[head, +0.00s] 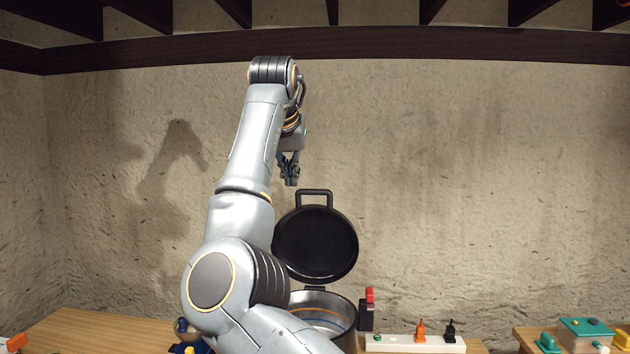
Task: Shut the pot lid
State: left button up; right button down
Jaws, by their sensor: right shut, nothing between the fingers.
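The pot (338,325) stands on the wooden table, its left part hidden behind my right arm. Its black lid (315,245) is hinged at the back and stands up open, with a square loop handle (314,196) at its top. My right gripper (291,181) is shut and empty, pointing down a little above and left of the lid handle in the picture. It looks apart from the lid, but its distance in depth is hard to tell. My left gripper is not in view.
A white strip (405,346) with orange and black switch-like parts lies right of the pot. A black and red object (367,308) stands beside the pot. A teal box (586,330) sits on another surface at far right. The table's left part (90,335) looks mostly clear.

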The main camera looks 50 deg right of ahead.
aim_at(316, 244)
jog(key=i+l, duration=0.2)
jog(key=l, duration=0.2)
jog(key=i+l, duration=0.2)
jog(key=l, duration=0.2)
jog(key=i+l, duration=0.2)
jog(key=l, duration=0.15)
jog(key=i+l, duration=0.25)
jog(key=l, duration=0.15)
